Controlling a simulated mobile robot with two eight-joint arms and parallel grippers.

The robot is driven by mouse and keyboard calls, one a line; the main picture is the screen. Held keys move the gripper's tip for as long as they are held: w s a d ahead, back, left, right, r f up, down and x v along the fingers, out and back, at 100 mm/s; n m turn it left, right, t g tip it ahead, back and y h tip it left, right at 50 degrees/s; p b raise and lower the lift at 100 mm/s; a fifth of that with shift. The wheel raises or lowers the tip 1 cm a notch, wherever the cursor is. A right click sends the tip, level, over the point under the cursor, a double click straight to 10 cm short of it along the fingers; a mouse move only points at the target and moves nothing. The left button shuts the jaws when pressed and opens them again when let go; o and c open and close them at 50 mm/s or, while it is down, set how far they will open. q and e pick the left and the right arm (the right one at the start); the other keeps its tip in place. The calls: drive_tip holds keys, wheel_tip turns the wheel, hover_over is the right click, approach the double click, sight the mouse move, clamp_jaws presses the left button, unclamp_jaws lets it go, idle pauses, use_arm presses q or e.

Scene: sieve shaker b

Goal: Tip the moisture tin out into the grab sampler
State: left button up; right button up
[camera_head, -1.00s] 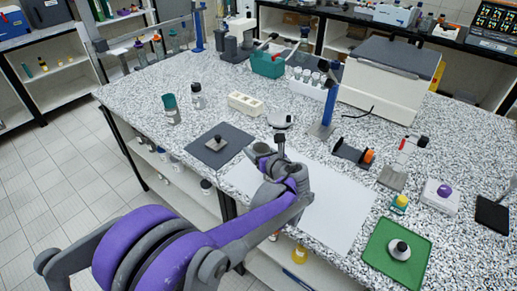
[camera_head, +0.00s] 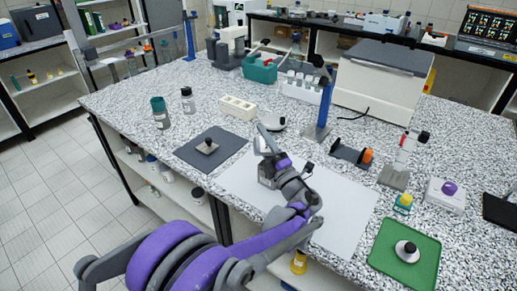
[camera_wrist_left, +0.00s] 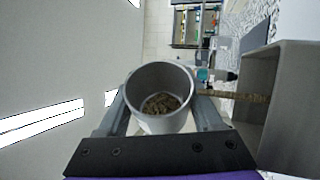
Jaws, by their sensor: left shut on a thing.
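My left gripper (camera_head: 268,150) is over the white sheet. In the left wrist view its fingers are shut on the moisture tin (camera_wrist_left: 138,86), a round grey metal cup. The tin lies tipped, its mouth towards the wrist camera, with brown pellets inside. A brown grainy streak (camera_wrist_left: 232,96) runs from beside the tin's rim to a grey open-topped box (camera_wrist_left: 295,62), which appears to be the grab sampler. This box is below the tin, at the right of the wrist view. In the head view the arm and gripper hide most of this spot. My right gripper is not in view.
The white sheet (camera_head: 335,205) lies on the speckled bench.

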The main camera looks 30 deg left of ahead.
use_arm(q)
drive_tip(key=shift+w+d+r+m+t+b, duration=0.15)
drive_tip(key=shift+m+t, duration=0.15)
drive_tip(key=shift+m, duration=0.4)
drive_tip(key=shift+w+d+r+m+t+b, duration=0.15)
drive_tip(key=shift+m+t, duration=0.15)
drive_tip(key=shift+m, duration=0.4)
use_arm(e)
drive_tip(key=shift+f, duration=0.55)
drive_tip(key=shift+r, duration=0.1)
